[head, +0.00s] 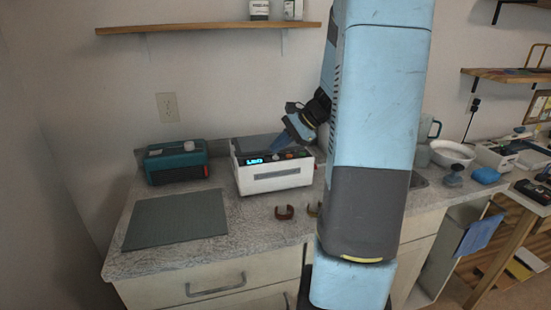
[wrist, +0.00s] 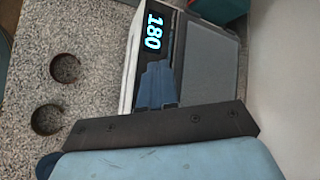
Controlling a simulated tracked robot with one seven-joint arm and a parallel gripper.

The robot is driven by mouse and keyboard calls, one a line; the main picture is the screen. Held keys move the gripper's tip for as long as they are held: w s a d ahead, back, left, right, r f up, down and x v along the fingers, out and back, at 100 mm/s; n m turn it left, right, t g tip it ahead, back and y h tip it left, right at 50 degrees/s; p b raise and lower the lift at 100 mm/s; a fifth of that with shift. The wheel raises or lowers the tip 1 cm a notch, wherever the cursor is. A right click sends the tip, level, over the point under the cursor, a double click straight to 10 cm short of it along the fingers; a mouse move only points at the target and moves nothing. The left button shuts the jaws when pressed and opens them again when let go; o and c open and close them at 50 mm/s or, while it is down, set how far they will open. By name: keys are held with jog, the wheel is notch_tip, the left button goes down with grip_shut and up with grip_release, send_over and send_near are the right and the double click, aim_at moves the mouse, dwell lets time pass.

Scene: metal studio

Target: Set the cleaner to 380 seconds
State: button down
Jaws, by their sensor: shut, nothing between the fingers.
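The cleaner (head: 272,177) is a white box with a dark top and a black front panel, standing on the counter. Its lit blue display (wrist: 153,31) reads 180 in the wrist view. My gripper (head: 275,154) is shut and empty, its tips down at the cleaner's front panel just right of the display. In the wrist view the gripper's blue fingers (wrist: 157,85) cover part of the panel beside the digits. A small reddish control shows near the tips in the head view. I cannot tell whether the tips touch the panel.
Two brown rings (head: 284,213) lie on the counter before the cleaner. A teal box (head: 177,163) stands to its left, behind a grey-green mat (head: 176,219). A white bowl (head: 452,153) and a blue mug are at the right. A wooden shelf (head: 205,28) hangs above.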

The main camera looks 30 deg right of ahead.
aim_at(279, 157)
jog(key=shift+f, duration=0.7)
dwell(1.1)
jog(key=shift+r, duration=0.75)
jog(key=shift+r, duration=0.1)
jog(key=shift+r, duration=2.45)
